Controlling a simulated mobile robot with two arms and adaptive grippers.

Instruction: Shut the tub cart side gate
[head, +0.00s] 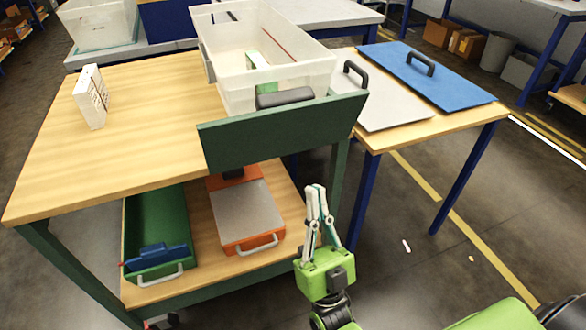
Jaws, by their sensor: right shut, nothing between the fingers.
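The cart (120,150) has a wooden top and green legs. A translucent tub (222,75) stands at the right end of its top. The side gate (283,134), a long dark green panel, is at the cart's front edge before the tub. Its exact tilt is hard to tell. A dark handle (285,97) shows just above the gate's top edge. My right gripper (316,190) points up, shut and empty, in front of the cart and below the gate's right half, apart from it in the picture. My left gripper is out of view.
On the cart's lower shelf are a green tray (157,215) and an orange case with a grey lid (246,212). A white box (91,97) stands on top. To the right, a side table holds a grey lid (385,102) and a blue lid (425,72). Floor at lower right is mostly clear.

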